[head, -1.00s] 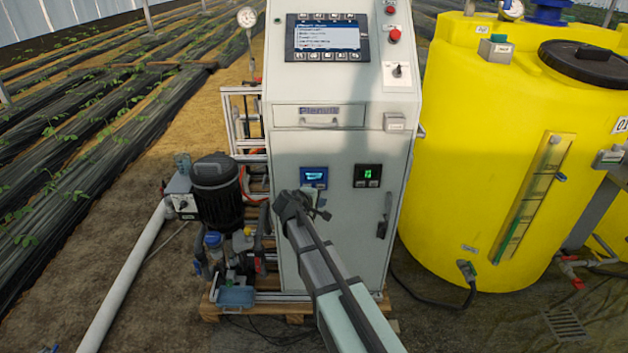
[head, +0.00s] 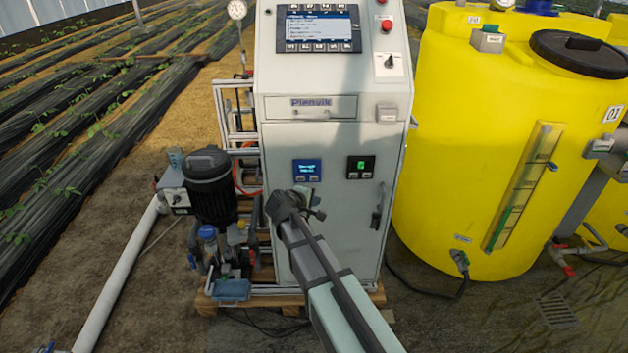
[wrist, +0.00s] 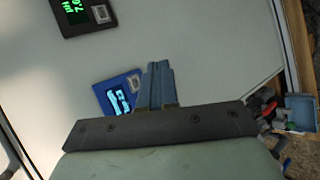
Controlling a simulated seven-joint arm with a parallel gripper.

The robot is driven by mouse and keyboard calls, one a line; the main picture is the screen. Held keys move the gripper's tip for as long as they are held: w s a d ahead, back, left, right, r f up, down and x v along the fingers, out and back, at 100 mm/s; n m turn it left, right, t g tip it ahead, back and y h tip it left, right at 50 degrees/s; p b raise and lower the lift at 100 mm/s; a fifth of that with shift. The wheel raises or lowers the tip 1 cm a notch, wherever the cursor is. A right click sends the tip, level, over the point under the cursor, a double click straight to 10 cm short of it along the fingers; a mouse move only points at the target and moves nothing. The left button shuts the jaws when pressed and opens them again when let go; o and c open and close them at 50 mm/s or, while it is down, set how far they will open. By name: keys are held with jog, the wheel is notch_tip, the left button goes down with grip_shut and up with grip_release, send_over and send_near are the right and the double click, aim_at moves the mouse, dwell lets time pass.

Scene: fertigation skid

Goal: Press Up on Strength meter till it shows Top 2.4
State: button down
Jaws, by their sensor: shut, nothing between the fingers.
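The Strength meter is a small blue panel (head: 307,170) on the front of the pale cabinet, with lit text on top and small buttons along its lower edge. Its text is too small to read surely. In the wrist view the blue meter (wrist: 118,93) is tilted and partly hidden behind my fingers; its buttons are not clearly visible. In the head view my gripper (head: 314,192) is just below the meter. I cannot tell whether it touches.
A black meter with green digits (head: 360,167) sits right of the blue one; it also shows in the wrist view (wrist: 85,14). A cabinet handle (head: 378,205) is lower right. A black pump (head: 209,180) stands left, a yellow tank (head: 470,150) right.

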send_near(313, 183)
jog(key=shift+w+d+f, duration=0.35)
jog(key=shift+d, duration=0.4)
jog(key=shift+w+d+f, duration=0.35)
jog(key=shift+d+f, duration=0.05)
jog(key=shift+d, duration=0.35)
jog(key=shift+w+d+f, duration=0.3)
jog(key=shift+d+f, duration=0.05)
jog(key=shift+d, duration=0.4)
jog(key=shift+w, duration=0.1)
jog(key=shift+w, duration=0.3)
dwell(0.3)
jog(key=shift+w, duration=0.35)
dwell(0.7)
jog(key=shift+s, duration=0.8)
dwell(0.3)
jog(key=shift+s, duration=2.5)
